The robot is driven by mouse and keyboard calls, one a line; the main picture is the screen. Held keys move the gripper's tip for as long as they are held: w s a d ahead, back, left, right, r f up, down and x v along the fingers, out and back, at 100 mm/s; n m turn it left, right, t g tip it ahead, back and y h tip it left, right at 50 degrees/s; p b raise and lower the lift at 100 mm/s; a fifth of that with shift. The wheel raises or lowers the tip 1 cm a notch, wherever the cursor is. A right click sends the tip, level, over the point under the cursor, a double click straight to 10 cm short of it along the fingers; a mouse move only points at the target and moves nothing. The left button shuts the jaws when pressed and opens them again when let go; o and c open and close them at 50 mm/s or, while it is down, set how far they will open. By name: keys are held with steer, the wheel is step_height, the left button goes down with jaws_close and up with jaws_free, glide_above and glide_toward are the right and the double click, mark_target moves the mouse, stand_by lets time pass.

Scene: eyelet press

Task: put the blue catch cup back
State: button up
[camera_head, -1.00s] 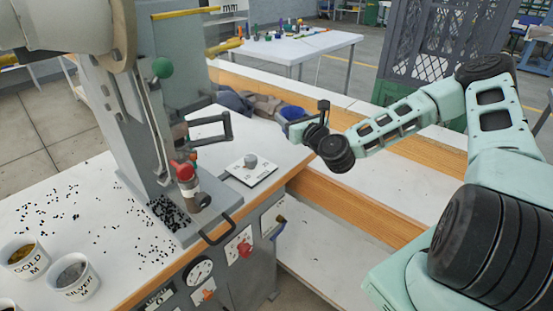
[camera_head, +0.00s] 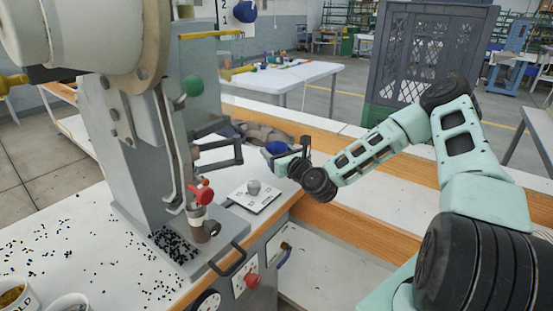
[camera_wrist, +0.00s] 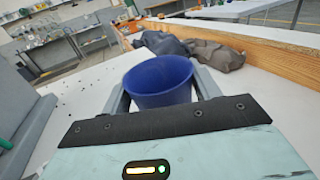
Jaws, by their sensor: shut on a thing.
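The blue catch cup (camera_wrist: 160,82) is upright between my gripper's fingers in the wrist view, and its inside shows. My gripper (camera_wrist: 158,98) is shut on it. In the head view the blue cup (camera_head: 276,148) shows small and partly hidden at the end of my gripper (camera_head: 290,153), above the bench near the press's right side. The grey press (camera_head: 130,130) stands on the bench with a bracket frame (camera_head: 218,153) reaching out to its right. Many small black bits (camera_head: 175,244) lie at the press's base.
A white plate with a grey knob (camera_head: 253,195) lies right of the press base. Grey and brown cloths (camera_wrist: 190,48) lie beside a wooden ledge (camera_wrist: 250,50). Cups (camera_head: 70,303) stand at the front left.

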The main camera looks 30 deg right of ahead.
steer(key=shift+f, duration=1.2)
steer(key=shift+f, duration=0.2)
steer(key=o, duration=1)
steer(key=shift+r, duration=0.1)
steer(key=shift+r, duration=0.2)
steer(key=s+b, duration=0.1)
steer(key=s, duration=0.9)
steer(key=shift+s+a+f+b, duration=0.2)
steer(key=shift+s+b, duration=0.1)
steer(key=shift+b, duration=0.1)
steer(key=shift+s+r, duration=0.1)
steer(key=shift+s, duration=0.65)
